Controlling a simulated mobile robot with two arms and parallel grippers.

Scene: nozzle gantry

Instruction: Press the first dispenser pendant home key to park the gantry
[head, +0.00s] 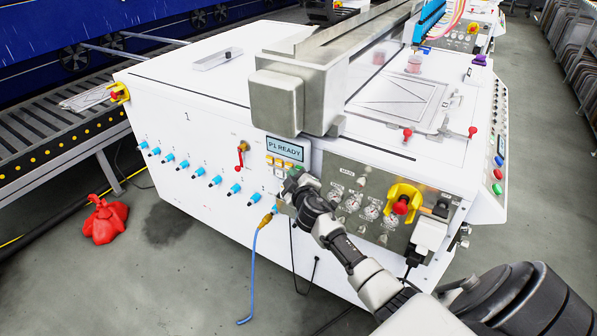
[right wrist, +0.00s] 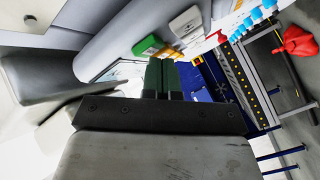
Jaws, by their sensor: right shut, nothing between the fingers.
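The first dispenser pendant shows in the head view with its screen (head: 285,149) reading "P1 READY". A row of yellow-orange keys (head: 279,163) sits below the screen. My right gripper (head: 288,190) is shut and empty, close to the machine's front just below these keys. In the right wrist view its dark green fingers (right wrist: 160,76) are together, and a green key (right wrist: 147,45) and a yellow key (right wrist: 166,53) show just beyond the tips. I cannot tell whether the fingers touch any key, or which key is home. My left gripper is not in view.
A red-handled lever (head: 240,158) and blue fittings (head: 182,165) line the white front to the left. Gauges (head: 351,202) and a red stop knob on yellow (head: 402,205) are to the right. A blue hose (head: 254,270) hangs below. The gantry (head: 290,95) overhangs the pendant.

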